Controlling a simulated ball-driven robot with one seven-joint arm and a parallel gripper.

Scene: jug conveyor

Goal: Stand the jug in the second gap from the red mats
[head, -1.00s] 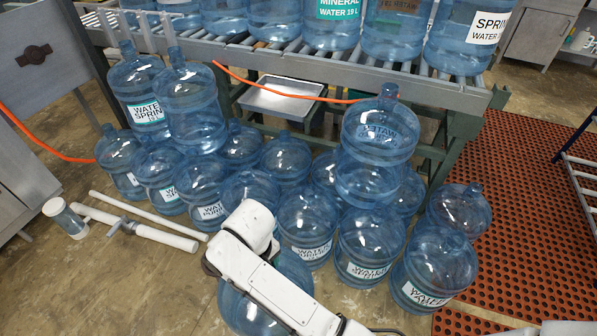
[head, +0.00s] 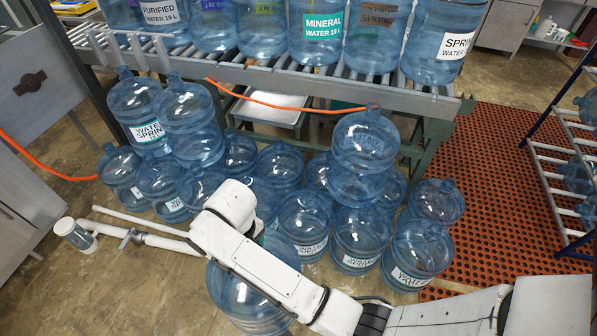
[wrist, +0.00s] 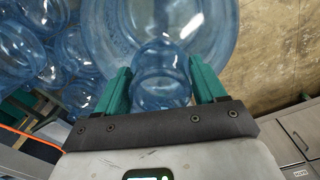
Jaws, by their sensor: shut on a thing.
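A clear blue jug (head: 235,298) hangs below my white arm in the head view, in front of the stacked jugs. In the wrist view my gripper (wrist: 160,75) is shut, its two green fingers on either side of the jug's neck; its body (wrist: 110,30) spreads out beyond. The fingers are hidden behind my arm in the head view. Several jugs (head: 358,242) stand close together on the floor, with others on top, one at the right (head: 363,150) and two at the left (head: 190,118). Red perforated mats (head: 500,180) lie at the right. My arm hides part of the front row.
A roller conveyor (head: 300,80) with a row of labelled jugs runs behind the stack. A blue-framed rack (head: 570,150) stands at right. Floor at front left is open.

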